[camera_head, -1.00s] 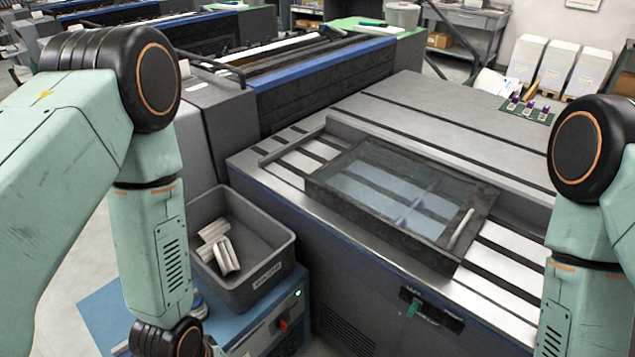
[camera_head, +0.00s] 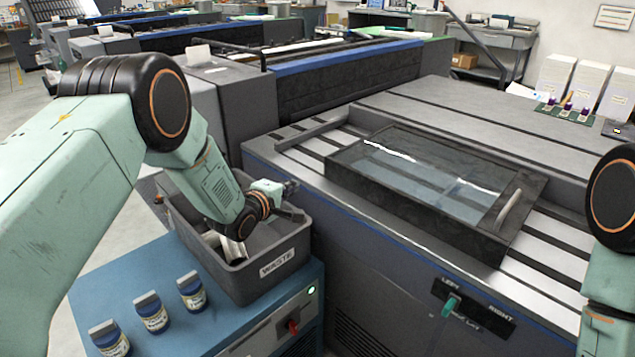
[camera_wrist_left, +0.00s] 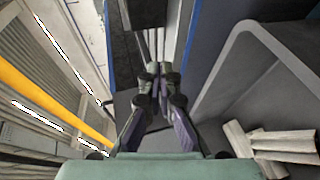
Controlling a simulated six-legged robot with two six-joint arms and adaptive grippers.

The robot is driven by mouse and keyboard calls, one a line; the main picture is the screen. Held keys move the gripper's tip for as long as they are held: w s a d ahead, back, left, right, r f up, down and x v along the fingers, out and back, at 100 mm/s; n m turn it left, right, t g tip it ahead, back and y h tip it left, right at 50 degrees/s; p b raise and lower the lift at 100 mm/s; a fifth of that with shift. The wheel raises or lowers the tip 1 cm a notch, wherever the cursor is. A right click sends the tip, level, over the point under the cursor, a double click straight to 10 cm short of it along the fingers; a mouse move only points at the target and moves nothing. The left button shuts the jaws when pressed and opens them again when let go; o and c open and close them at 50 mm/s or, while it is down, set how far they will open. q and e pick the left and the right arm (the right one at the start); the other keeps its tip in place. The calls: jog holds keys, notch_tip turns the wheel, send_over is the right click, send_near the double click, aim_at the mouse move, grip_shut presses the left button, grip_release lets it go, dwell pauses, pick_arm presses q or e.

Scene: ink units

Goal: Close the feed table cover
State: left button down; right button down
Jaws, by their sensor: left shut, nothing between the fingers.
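The feed table cover (camera_head: 500,245), a dark frame with a clear panel (camera_head: 420,170), lies low and nearly flat on the slatted feed table (camera_head: 565,240). A pale bar handle (camera_head: 509,211) stands at its right end. Whether it rests fully down I cannot tell. My left gripper (camera_head: 289,188) is shut and empty above the far right part of the waste bin, left of the cover and apart from it. Its closed fingers (camera_wrist_left: 155,75) show in the left wrist view. My right arm shows at the right edge, but its gripper is out of view.
The grey waste bin (camera_head: 285,265) holds white rolls (camera_head: 233,250) and stands on a blue cabinet (camera_head: 240,320). A lever panel (camera_head: 470,307) is on the machine's front. Small bottles (camera_head: 566,107) stand at the back right.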

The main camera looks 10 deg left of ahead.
pick_arm(q)
jog(key=shift+w+a+f+n+t+h+b, duration=0.15)
jog(key=shift+w+t+b, duration=0.4)
jog(key=shift+w+b, duration=1.75)
jog(key=shift+w+f+n+t+h+b, duration=0.15)
jog(key=shift+w+t+b, duration=0.35)
jog(key=shift+w+b, duration=1.75)
jog(key=shift+w+a+f+t+b, duration=0.15)
jog(key=shift+w+t+b, duration=0.4)
jog(key=shift+w+b, duration=1.7)
jog(key=shift+b+x, duration=1.1)
jog(key=shift+x, duration=0.15)
jog(key=shift+s+d+r, duration=0.1)
jog(key=shift+s+d, duration=0.2)
jog(key=shift+d, duration=0.2)
jog(key=shift+s+d, duration=0.25)
jog(key=shift+d, duration=0.25)
jog(key=shift+s+d+b, duration=0.35)
jog(key=shift+s+d, duration=0.15)
jog(key=shift+d, duration=0.3)
jog(key=shift+d, duration=0.1)
